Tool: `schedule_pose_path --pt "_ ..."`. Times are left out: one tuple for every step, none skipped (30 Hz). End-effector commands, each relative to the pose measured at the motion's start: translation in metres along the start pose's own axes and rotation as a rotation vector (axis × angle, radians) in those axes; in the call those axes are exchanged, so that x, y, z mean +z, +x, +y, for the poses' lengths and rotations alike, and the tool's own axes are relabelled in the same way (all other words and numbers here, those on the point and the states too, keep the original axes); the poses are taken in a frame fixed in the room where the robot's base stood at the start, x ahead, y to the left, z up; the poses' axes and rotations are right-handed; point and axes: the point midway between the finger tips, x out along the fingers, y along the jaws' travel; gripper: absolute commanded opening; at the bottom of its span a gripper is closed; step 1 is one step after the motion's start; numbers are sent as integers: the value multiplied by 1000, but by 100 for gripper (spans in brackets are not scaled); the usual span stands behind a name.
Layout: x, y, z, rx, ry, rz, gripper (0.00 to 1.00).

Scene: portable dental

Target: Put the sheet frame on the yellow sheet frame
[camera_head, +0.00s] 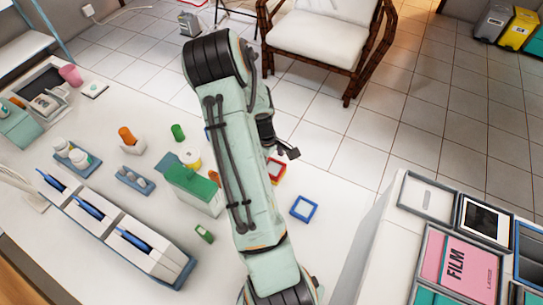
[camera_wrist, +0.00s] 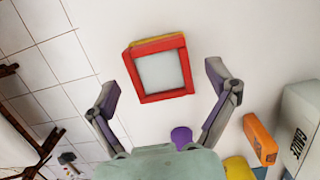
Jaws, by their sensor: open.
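A red square sheet frame (camera_wrist: 187,93) with a pale centre lies on the white table. A strip of a yellow sheet frame (camera_wrist: 157,40) shows along its far edge, so the red one appears to rest on the yellow one; most of the yellow is hidden. In the head view the red frame (camera_head: 283,177) is partly hidden by my arm. A blue sheet frame (camera_head: 303,208) lies apart from them, nearer the front. My gripper (camera_wrist: 163,88) is open and empty above the red frame, with its fingers on either side. In the head view my gripper is mostly hidden.
In the wrist view, a purple object (camera_wrist: 181,137), an orange block (camera_wrist: 260,138) and a pale box (camera_wrist: 302,120) stand near my gripper. A green-topped box (camera_head: 193,190) stands left of my arm. The table (camera_head: 320,180) is clear around the blue frame.

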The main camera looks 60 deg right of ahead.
Motion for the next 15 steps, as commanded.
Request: schedule_pose_path --pt "0 -6 0 2 0 2 86" --pt "0 -10 0 2 -1 2 86" --pt "-1 -17 1 4 -1 3 86" --pt "0 -23 1 4 0 3 86" --pt "0 -30 1 5 0 4 86" --pt "-1 -40 1 5 0 5 86" --pt "-1 -48 1 5 -1 5 86" --pt "-1 -55 1 5 -1 5 86" --pt "-1 -65 0 4 0 5 86" --pt "-1 -72 1 5 0 4 86" --pt "-1 -78 1 5 0 4 86" --pt "0 -87 1 4 0 3 86" --pt "0 -93 1 5 0 3 86" --pt "0 -98 1 4 0 3 86" --pt "0 -104 0 3 0 2 86"
